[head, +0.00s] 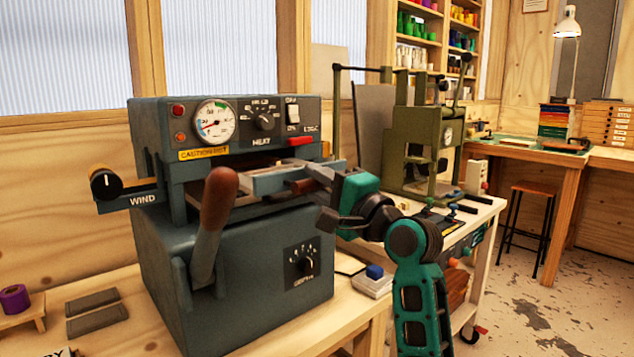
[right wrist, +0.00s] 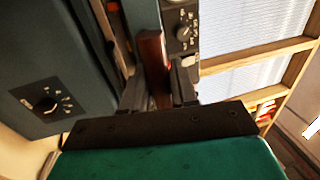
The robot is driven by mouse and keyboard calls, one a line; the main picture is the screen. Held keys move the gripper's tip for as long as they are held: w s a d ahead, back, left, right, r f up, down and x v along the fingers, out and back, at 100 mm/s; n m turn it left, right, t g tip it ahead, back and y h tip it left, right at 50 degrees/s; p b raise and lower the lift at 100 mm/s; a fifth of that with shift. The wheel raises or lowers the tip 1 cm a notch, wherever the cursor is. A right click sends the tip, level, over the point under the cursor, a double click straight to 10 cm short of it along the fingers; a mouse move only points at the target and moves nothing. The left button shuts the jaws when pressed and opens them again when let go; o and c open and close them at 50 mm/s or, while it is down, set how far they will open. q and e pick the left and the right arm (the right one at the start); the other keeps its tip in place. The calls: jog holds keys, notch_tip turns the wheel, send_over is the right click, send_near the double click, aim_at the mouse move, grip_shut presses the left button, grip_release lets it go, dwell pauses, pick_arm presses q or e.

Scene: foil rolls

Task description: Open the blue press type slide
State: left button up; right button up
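The blue-grey press (head: 235,255) stands on the wooden bench at left, with a dial, knobs and a long brown-handled lever at its front. Its type slide (head: 272,181) is a pale blue-grey piece in the opening under the control panel. A red-brown wooden handle (head: 303,186) sits at the slide. My right gripper (head: 318,178) reaches it from the right. In the right wrist view the same handle (right wrist: 152,60) lies between the two fingers, which appear closed on it. The fingers partly hide the handle and the slide's end. My left gripper is not in view.
The lever (head: 212,215) stands in front of the slide opening. A WIND knob (head: 104,182) sticks out at left. A small blue-buttoned box (head: 374,272) sits on the bench near my right arm. A green press (head: 415,150) stands behind on a cart.

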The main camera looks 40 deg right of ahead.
jog(key=o, duration=0.3)
jog(key=shift+s, duration=0.25)
jog(key=p+v, duration=0.1)
jog(key=v, duration=1.1)
jog(key=shift+s+d+f, duration=0.1)
jog(key=shift+s, duration=0.15)
jog(key=shift+w, duration=0.1)
